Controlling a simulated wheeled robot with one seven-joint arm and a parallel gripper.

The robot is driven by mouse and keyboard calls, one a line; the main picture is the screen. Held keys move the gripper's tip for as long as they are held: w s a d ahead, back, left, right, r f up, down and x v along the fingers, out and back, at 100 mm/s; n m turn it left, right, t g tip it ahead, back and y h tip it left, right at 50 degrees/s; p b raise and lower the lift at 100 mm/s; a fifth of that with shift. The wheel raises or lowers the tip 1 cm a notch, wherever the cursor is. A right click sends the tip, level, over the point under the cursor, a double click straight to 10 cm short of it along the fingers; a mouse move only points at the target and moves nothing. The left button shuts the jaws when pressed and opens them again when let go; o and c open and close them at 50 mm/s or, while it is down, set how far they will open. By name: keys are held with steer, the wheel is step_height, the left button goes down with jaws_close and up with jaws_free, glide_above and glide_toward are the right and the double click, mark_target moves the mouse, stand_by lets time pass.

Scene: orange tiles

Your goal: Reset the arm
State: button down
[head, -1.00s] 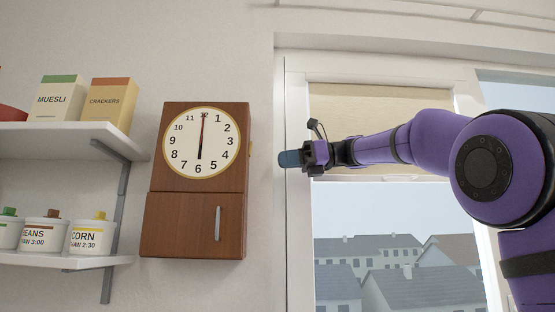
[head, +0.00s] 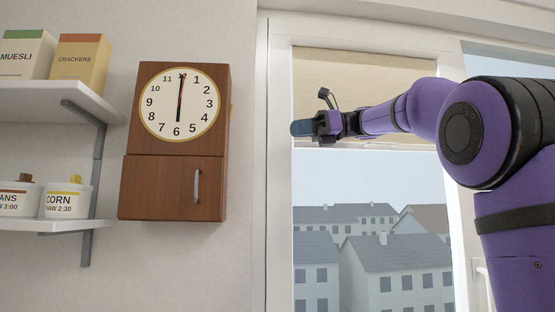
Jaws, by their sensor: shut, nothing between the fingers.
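My purple arm (head: 420,108) reaches in from the right side of the head view, in front of the window. My gripper (head: 301,128) is at its left end, pointing left. The fingers are dark blue, shut and empty. The gripper is in front of the window's left frame and blind, right of the wall clock and apart from it.
A wooden wall clock (head: 180,101) with a handled lower door (head: 172,188) hangs left of the window (head: 372,230). Shelves at left hold a crackers box (head: 80,62), a muesli box (head: 27,55) and jars such as corn (head: 68,203). A pale blind (head: 370,70) covers the upper window.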

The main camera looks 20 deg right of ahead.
steer(key=s+a+f+n+h, duration=0.3)
steer(key=s+f+n+h, duration=0.15)
steer(key=f, duration=0.55)
steer(key=s+a+f+n+h, duration=0.3)
steer(key=s+f, duration=0.3)
steer(key=f, duration=0.4)
steer(key=s+d+f+n+h, duration=0.2)
steer(key=s+f+n+h, duration=0.2)
steer(key=s+f+n, duration=0.3)
steer(key=s+d+f+n+h, duration=0.2)
steer(key=s+f+n+h, duration=0.2)
steer(key=f, duration=1.1)
steer(key=s+n, duration=0.3)
steer(key=s, duration=0.2)
steer(key=shift+d+f, duration=0.2)
steer(key=shift+s, duration=0.1)
